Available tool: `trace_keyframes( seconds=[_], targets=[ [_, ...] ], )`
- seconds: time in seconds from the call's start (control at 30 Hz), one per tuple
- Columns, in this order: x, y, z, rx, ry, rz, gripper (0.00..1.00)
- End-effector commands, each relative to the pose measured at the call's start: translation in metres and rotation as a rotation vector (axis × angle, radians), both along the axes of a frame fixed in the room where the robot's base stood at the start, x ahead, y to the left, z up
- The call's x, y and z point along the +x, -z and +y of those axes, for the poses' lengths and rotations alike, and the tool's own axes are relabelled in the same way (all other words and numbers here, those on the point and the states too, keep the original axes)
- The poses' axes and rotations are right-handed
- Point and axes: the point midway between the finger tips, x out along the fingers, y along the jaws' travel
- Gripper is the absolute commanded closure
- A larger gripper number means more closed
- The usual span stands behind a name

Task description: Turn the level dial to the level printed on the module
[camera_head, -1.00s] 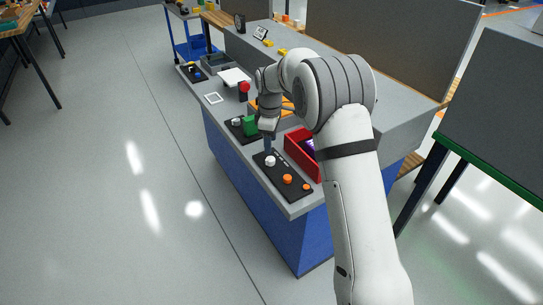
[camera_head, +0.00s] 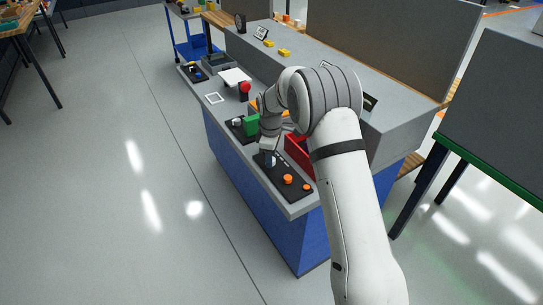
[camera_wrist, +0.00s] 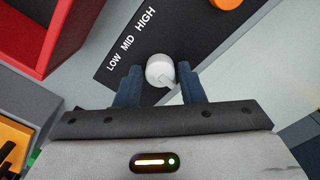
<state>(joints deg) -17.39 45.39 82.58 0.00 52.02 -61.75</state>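The level dial is a white round knob (camera_wrist: 160,70) on a black panel (camera_wrist: 118,62) printed LOW, MID and HIGH. A pale pointer on the knob points down and to the right in the wrist view, away from the words. My gripper (camera_wrist: 162,80) is open, with one dark blue finger on each side of the knob; I cannot tell whether they touch it. In the head view my gripper (camera_head: 269,158) is over the far end of the panel (camera_head: 296,186) and partly hides the knob. I cannot make out a module or its printed level.
A red open box (camera_head: 299,150) stands beside the panel. A green block (camera_head: 251,124) and a red button (camera_head: 244,87) are farther along the grey bench.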

Motion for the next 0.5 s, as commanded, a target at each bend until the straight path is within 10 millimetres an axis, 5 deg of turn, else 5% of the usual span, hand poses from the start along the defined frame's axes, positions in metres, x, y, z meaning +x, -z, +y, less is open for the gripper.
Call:
trace_keyframes(
  seconds=[0.33,0.5],
  targets=[
    [0.0001,-0.0003,-0.0005,0.000,0.001,0.000,0.93],
    [0.0003,-0.0002,-0.0008,0.000,0.007,0.000,0.94]
  ],
)
